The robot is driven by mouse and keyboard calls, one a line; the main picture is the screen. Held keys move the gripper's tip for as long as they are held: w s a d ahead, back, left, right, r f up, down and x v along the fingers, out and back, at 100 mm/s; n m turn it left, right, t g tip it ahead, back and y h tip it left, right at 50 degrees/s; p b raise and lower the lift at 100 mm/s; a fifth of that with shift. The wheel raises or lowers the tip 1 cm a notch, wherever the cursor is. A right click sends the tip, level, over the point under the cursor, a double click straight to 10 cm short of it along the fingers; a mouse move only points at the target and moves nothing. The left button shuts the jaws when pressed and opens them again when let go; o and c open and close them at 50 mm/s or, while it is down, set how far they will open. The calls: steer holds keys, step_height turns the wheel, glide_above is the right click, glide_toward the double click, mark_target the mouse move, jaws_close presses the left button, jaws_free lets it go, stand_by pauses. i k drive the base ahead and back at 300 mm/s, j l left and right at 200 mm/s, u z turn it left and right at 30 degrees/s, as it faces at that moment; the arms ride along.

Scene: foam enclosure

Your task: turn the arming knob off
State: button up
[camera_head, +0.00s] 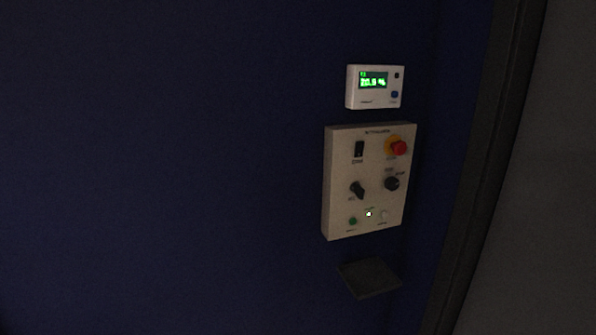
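A beige control panel (337,202) is mounted on the dark blue wall, right of the middle in the head view. It carries two black rotary knobs: a left knob (357,189) with its pointer tilted, and a right knob (392,184). Their labels are too small to read, so I cannot tell which is the arming knob. A black rocker switch (359,149) and a red emergency button (399,148) on a yellow base sit above them. Below are a green button (353,221), a small lit white light (369,213) and a pale button (384,215). My gripper is not in view.
A white box with a green lit display (373,81) hangs above the panel. A dark small shelf or plate (369,277) juts out below it. A dark vertical edge strip (492,150) borders a grey surface at the right. The wall to the left is bare.

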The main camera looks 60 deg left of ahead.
mark_target(392, 184)
steer(key=u, duration=1.2)
